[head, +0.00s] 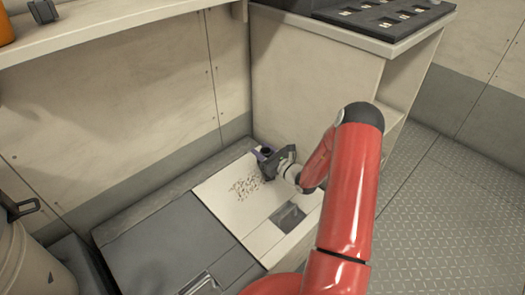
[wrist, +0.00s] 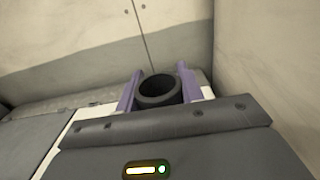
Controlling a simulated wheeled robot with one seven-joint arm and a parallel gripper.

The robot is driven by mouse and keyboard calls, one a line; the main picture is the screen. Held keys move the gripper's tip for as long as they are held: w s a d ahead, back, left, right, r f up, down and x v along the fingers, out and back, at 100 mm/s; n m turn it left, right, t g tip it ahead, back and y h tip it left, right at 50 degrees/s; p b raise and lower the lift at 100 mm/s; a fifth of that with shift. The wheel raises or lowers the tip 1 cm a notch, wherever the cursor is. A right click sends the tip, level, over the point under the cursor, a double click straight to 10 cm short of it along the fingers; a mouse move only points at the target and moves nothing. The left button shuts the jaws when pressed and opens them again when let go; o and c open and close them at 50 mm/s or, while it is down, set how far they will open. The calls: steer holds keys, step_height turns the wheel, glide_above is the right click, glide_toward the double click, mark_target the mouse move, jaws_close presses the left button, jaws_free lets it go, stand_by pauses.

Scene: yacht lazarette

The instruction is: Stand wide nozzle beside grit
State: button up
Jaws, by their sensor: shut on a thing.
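The wide nozzle (wrist: 158,98) is a short black tube with a round open mouth. In the wrist view it stands between the two purple fingers of my gripper (wrist: 159,76), which is shut on it. The nozzle's mouth faces up and its lower part is hidden behind the gripper body. In the head view my gripper (head: 267,154) and the nozzle (head: 266,150) are at the back right of a white panel. The grit (head: 245,188) is a patch of dark specks on that panel, just left of and nearer than the gripper. Whether the nozzle touches the panel is unclear.
The white panel (head: 222,206) has a recessed grey pocket (head: 288,217) near its front right. A grey lid (head: 165,250) lies to its left. A cabinet wall (head: 305,90) rises close behind and right. A pale bucket (head: 30,260) stands at far left.

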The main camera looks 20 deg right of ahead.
steer(key=shift+f+b, duration=0.35)
steer(key=shift+f, duration=0.1)
steer(key=o, duration=1.3)
steer(key=shift+o, duration=0.2)
steer(key=v, duration=0.7)
steer(key=shift+s+d, duration=0.1)
steer(key=shift+s, duration=0.25)
steer(key=shift+s, duration=0.1)
